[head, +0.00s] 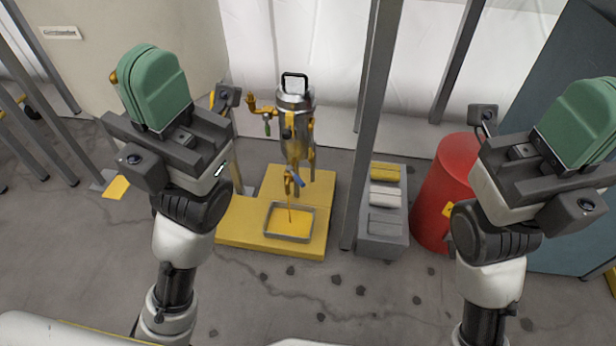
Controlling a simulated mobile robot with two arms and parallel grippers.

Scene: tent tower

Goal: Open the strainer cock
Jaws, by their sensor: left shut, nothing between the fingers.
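The strainer (296,125) is an upright metal vessel with a black top handle and yellow pipework. I cannot tell which is the strainer cock or how far either is turned. My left gripper (150,85), with green fingers, is shut and empty, raised left of the strainer and apart from it. My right gripper (580,115) is raised at the right edge, far from the strainer; its finger gap does not show clearly.
A tray (269,232) with yellow contents lies under the strainer on a yellow base (240,228). A grey post (370,130) stands just right of it. Further right are a grey box (384,246) with coloured blocks and a red drum (443,185). The floor in front is mostly clear.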

